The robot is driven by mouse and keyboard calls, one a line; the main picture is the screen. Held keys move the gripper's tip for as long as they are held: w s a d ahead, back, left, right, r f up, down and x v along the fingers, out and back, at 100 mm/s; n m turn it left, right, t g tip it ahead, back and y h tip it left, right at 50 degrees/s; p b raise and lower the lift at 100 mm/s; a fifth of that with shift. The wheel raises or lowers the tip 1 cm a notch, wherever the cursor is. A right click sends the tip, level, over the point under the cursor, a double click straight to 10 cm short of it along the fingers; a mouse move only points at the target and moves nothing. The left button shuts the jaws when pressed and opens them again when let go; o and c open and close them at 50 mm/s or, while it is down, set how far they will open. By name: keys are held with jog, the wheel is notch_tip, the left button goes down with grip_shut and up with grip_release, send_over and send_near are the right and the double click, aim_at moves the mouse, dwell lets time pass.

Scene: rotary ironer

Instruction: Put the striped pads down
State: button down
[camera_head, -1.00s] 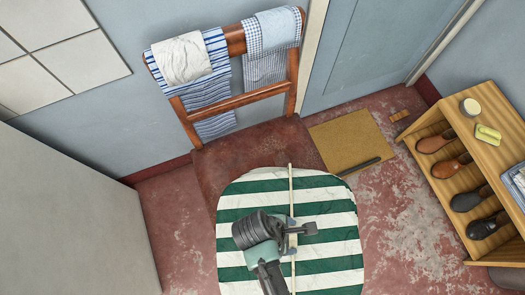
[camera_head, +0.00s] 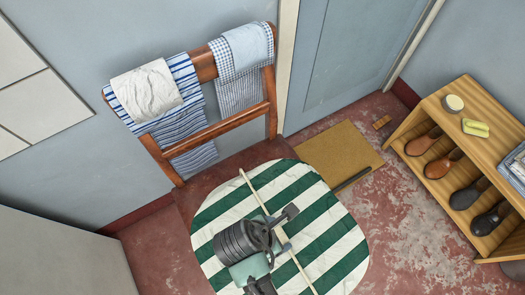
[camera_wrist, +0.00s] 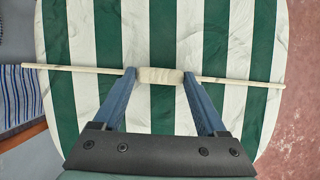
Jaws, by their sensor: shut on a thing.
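The striped pads show as one rounded green-and-white pad (camera_head: 325,235); I cannot tell how many lie together. It also fills much of the wrist view (camera_wrist: 265,40). A thin cream rod (camera_head: 256,194) runs across its top, with a thicker cream grip piece (camera_wrist: 160,76) at its middle. My gripper (camera_head: 277,232) is above the pad, its two blue fingers (camera_wrist: 159,75) shut on that grip piece from both sides. The pad overlaps a brown seat-like surface (camera_head: 225,172) in the picture. Its underside and what is below it are hidden.
A wooden rail frame (camera_head: 215,130) with striped and white cloths stands at the wall behind. A shoe shelf (camera_head: 455,92) with several shoes is at the right. A tan mat (camera_head: 340,155) lies by the door (camera_head: 350,60). Bare red floor (camera_head: 410,215) shows between pad and shelf.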

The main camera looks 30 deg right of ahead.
aim_at(256, 204)
jog(key=w+b, duration=0.1)
jog(key=w, duration=0.9)
jog(key=shift+w+a+b, duration=0.1)
jog(key=shift+a+b, duration=0.1)
jog(key=shift+b, duration=0.2)
notch_tip(256, 204, down, 2)
jog(key=shift+f+b, duration=0.1)
jog(key=shift+b, duration=0.3)
jog(key=shift+f+b, duration=1)
jog(key=shift+f, duration=1.3)
jog(key=shift+w+f, duration=0.1)
jog(key=shift+f, duration=0.05)
grip_release()
jog(key=p+v, duration=0.3)
jog(key=v, duration=0.9)
jog(key=shift+p, duration=0.4)
